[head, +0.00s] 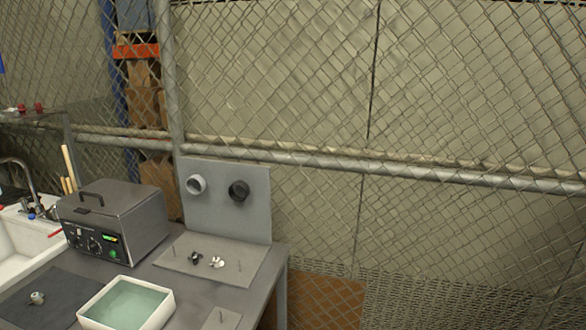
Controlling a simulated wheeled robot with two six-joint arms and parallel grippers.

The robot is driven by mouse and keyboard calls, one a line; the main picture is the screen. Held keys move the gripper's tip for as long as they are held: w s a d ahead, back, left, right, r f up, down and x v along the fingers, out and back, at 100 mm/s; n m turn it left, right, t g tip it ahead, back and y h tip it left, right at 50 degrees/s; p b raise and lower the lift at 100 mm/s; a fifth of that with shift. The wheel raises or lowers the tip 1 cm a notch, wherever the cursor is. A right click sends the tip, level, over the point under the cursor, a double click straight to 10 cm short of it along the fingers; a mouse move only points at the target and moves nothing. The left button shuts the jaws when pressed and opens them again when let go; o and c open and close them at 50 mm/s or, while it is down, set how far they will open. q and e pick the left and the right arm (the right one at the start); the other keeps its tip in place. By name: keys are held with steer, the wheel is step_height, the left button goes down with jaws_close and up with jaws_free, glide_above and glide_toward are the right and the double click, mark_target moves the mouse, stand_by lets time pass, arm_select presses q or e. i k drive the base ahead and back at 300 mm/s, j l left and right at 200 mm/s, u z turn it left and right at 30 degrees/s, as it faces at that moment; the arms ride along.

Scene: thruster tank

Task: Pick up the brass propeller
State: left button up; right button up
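No propeller of clear brass colour shows in the head view. A grey plate (190,272) lies on the table and bears a small dark propeller-like piece (195,258) and, just right of it, a small whitish propeller-like piece (216,262). A small pale rounded piece (37,297) sits on a dark mat (62,291) at the lower left; it is too small to tell what it is. Neither of my grippers is in view.
A white tank (169,299) of greenish water stands at the table's front. A grey box with a lit display (135,226) stands behind it, beside a sink (8,243). An upright panel (228,221) bears two round fittings. A wire fence closes the back.

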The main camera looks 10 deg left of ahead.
mark_target(35, 297)
steer(key=u, duration=1.95)
steer(key=i+j+u, duration=0.2)
steer(key=j+u, duration=0.2)
steer(key=i+j+u, duration=0.35)
steer(key=k, duration=0.05)
